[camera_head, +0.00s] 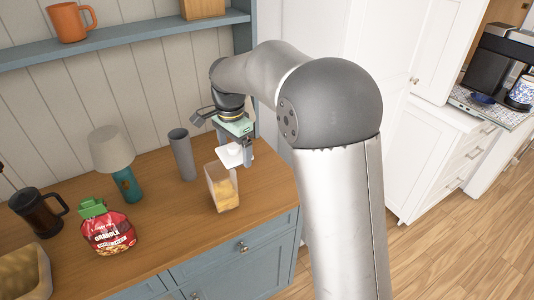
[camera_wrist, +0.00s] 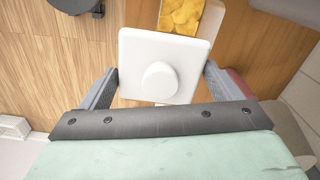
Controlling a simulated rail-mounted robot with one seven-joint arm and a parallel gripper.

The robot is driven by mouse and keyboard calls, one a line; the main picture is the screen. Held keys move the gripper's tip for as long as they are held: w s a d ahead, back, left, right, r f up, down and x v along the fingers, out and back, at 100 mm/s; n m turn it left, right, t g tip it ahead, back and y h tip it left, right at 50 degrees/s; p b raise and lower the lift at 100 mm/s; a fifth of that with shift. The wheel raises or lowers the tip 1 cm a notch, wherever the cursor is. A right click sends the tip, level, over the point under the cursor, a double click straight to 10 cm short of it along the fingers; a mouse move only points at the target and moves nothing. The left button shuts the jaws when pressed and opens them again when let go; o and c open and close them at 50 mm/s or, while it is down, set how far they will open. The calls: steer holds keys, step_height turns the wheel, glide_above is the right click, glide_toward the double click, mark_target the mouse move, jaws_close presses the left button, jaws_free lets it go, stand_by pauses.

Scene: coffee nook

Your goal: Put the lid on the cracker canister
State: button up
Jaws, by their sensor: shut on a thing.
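The white square lid (camera_wrist: 139,49) with a round knob (camera_wrist: 159,80) is held between the fingers of my gripper (camera_wrist: 160,88) in the wrist view. My gripper (camera_head: 240,155) is shut on the lid (camera_head: 229,160) in the head view, above the counter and just behind and right of the canister's top. The clear cracker canister (camera_head: 222,187) stands upright on the counter with yellow crackers inside. In the wrist view the crackers (camera_wrist: 182,15) show past the lid, which hides part of the canister. The lid appears apart from the canister, though the exact gap is hard to tell.
A grey cylinder (camera_head: 182,155) stands left of the canister. Further left are a lamp (camera_head: 112,152), a red granola bag (camera_head: 108,233) and a dark French press (camera_head: 38,212). The wooden counter (camera_head: 170,220) is clear in front of the grey cylinder.

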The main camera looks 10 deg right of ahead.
mark_target(217, 149)
steer(key=a, duration=0.1)
steer(key=w+a+r+p, duration=0.1)
steer(key=a, duration=0.1)
steer(key=shift+w+a+r, duration=0.25)
steer(key=shift+a+r, duration=0.1)
steer(key=shift+r, duration=0.05)
steer(key=shift+w+a, duration=0.15)
steer(key=shift+a, duration=0.2)
steer(key=shift+a+f, duration=0.1)
steer(key=shift+f, duration=0.05)
step_height(217, 149, down, 4)
steer(key=b, duration=0.3)
steer(key=shift+f+b, duration=0.45)
steer(key=shift+f, duration=0.35)
steer(key=shift+f, duration=0.75)
stand_by(1.0)
steer(key=o, duration=0.8)
steer(key=shift+r, duration=0.15)
